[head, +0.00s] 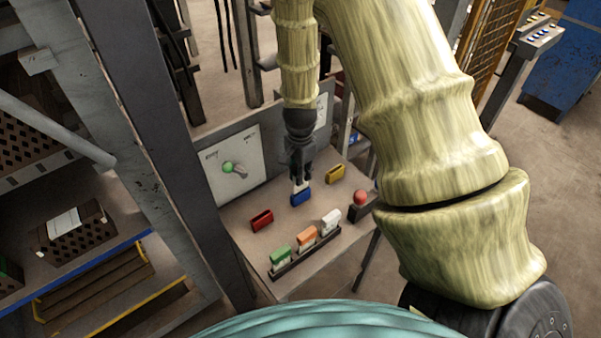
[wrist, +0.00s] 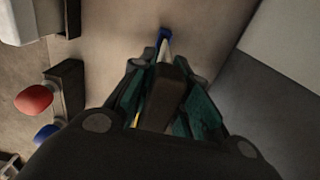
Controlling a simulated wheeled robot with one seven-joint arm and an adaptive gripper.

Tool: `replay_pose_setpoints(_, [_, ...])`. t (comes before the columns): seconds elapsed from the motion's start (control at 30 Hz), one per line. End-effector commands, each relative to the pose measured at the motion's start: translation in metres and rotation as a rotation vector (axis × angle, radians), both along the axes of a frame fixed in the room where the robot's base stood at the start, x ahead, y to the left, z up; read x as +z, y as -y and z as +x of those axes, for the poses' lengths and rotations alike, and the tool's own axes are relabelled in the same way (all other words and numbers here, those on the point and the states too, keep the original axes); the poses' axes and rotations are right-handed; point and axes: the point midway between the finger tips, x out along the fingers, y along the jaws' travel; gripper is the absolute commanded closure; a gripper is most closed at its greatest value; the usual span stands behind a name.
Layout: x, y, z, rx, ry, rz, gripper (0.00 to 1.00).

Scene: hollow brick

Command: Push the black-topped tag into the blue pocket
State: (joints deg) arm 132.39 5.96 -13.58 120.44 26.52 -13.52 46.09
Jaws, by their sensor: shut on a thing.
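My gripper (head: 299,177) points down over the table and is shut on the black-topped tag. In the wrist view the tag's dark top (wrist: 167,92) sits between the fingers, with a narrow pale part beyond it. In the head view a white part of the tag (head: 300,187) shows just below the fingertips. The blue pocket (head: 300,199) is directly beneath it; it also shows in the wrist view (wrist: 165,33) at the tag's far end. The tag's lower end meets the pocket in both views. I cannot tell how deep it sits.
A red pocket (head: 262,219) lies to the left and a yellow pocket (head: 335,172) to the right. A dark rack (head: 306,254) in front holds green, orange and white tags. A red button (head: 360,197) stands at the right edge. An upright panel (head: 233,165) rises behind.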

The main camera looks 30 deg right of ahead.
Motion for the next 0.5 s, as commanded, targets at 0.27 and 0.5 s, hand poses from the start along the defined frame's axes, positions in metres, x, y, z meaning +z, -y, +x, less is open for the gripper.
replay_pose_setpoints(0.27, [-0.0037,-0.0001,0.0,0.0,0.0,0.0,1.0])
replay_pose_setpoints(0.5, [-0.0069,-0.0001,0.0001,0.0,0.0,0.0,1.0])
